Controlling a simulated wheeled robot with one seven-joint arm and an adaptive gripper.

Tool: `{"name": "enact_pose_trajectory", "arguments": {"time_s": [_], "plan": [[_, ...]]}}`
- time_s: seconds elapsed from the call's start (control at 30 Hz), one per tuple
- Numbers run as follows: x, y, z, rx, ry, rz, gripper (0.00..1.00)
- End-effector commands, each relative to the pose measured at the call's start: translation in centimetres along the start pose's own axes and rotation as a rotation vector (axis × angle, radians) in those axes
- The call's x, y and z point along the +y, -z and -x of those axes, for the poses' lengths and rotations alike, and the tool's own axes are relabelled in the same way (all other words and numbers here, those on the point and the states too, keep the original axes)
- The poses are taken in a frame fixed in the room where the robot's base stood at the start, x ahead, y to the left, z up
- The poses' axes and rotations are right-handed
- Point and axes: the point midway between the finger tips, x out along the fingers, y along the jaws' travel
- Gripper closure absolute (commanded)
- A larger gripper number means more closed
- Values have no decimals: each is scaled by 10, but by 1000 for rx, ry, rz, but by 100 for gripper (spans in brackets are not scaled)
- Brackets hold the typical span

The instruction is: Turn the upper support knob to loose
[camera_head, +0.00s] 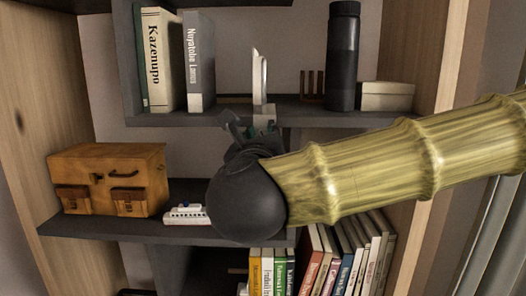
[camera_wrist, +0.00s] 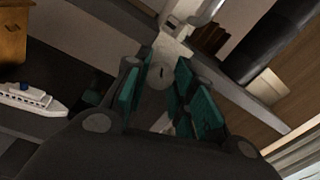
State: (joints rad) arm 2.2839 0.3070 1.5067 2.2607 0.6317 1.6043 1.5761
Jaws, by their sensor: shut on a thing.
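The knob (camera_wrist: 161,76) is a small pale grey disc with a short dark mark on its face, seen between my fingers in the wrist view. It sits on a pale block-like support (camera_wrist: 170,40). My gripper (camera_wrist: 165,85) is shut on the knob, with a teal pad on each side of it. In the head view, my gripper (camera_head: 248,130) reaches the middle shelf gap, in front of the lower end of a white upright piece (camera_head: 260,75). My gripper and arm hide the knob there.
A brown case (camera_head: 112,172) and a white toy ship (camera_head: 187,214) are on the shelf left of my wrist. A dark bottle (camera_head: 343,55) and a pale box (camera_head: 387,96) stand on the upper shelf at right. Upright books (camera_head: 163,60) stand at upper left.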

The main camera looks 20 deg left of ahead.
Motion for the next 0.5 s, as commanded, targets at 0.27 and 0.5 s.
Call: {"name": "enact_pose_trajectory", "arguments": {"time_s": [0.27, 0.5], "plan": [[1, 3, 1, -15, 0, 262, 99], [1, 2, 1, -26, -2, 489, 99]]}}
